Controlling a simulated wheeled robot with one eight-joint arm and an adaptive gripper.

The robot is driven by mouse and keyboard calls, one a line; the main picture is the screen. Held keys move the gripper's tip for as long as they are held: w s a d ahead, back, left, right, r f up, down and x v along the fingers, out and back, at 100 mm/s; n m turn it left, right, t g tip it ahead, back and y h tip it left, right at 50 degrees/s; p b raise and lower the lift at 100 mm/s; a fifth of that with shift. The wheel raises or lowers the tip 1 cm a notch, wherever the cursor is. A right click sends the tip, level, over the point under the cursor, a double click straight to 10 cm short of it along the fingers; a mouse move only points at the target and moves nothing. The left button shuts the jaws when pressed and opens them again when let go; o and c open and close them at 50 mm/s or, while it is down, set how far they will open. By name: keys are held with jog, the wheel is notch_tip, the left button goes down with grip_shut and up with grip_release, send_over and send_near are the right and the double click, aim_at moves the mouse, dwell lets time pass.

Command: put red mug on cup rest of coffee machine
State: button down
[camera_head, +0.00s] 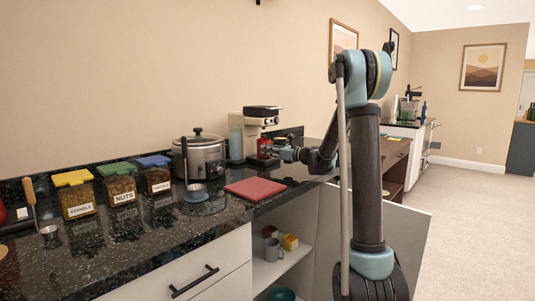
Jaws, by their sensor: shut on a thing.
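The coffee machine (256,124) is cream with a dark top and stands on the dark counter against the wall. The red mug (264,147) is at the front of the machine, under its head. My gripper (272,151) is shut on the mug, reaching it from the right. The mug is small in view and partly covered by the fingers. The cup rest is mostly hidden, and I cannot tell whether the mug touches it.
A slow cooker (203,159) stands left of the machine. A red board (255,188) lies on the counter in front. Jars with yellow (74,193), green (118,182) and blue (154,174) lids line the back left. A cabinet below is open, with a grey mug (272,249) inside.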

jog(key=c, duration=1.7)
grip_release()
jog(key=shift+f, duration=0.15)
jog(key=shift+d, duration=0.1)
jog(key=v, duration=1)
jog(key=shift+d, duration=0.3)
jog(key=shift+s+d, duration=0.4)
jog(key=shift+d, duration=0.2)
